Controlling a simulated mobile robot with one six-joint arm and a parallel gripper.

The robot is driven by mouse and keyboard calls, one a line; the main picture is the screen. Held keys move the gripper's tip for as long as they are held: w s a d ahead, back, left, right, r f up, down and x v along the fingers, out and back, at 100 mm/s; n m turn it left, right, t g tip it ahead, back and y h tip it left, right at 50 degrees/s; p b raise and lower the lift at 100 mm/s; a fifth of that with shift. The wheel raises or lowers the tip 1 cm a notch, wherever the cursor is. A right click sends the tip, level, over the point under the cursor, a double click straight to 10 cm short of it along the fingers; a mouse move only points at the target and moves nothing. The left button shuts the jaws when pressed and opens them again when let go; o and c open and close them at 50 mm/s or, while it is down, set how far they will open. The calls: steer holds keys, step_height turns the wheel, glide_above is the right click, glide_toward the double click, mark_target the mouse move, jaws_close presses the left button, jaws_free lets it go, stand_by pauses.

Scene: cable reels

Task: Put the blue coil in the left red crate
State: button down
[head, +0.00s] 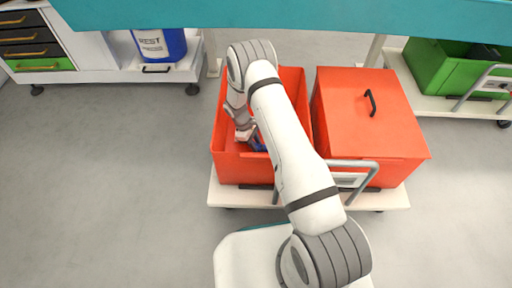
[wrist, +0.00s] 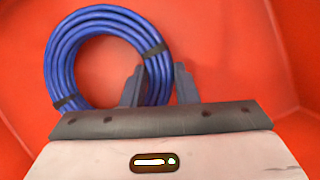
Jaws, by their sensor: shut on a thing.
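The blue coil (wrist: 62,62) is a ring of blue cable with dark ties. In the wrist view it is at the upper left, with red crate surface around it. My gripper (wrist: 160,82) has its two dark fingers on either side of the coil's right part and is shut on it. In the head view my gripper (head: 246,135) is inside the left red crate (head: 228,168), which is open. Only a small blue part of the coil (head: 259,146) shows there; my arm hides the rest. I cannot tell whether the coil touches the crate floor.
A second red crate (head: 350,115) with a closed lid and black handle stands close on the right. Both are on a pale cart (head: 235,196) with a grey handle. A teal surface (head: 300,15) overhangs behind. A green crate (head: 450,72) is at the far right. Floor at left is clear.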

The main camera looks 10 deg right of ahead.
steer(key=shift+f, duration=0.75)
steer(key=shift+f, duration=0.1)
steer(key=c, duration=1.1)
jaws_free()
steer(key=shift+c, duration=0.2)
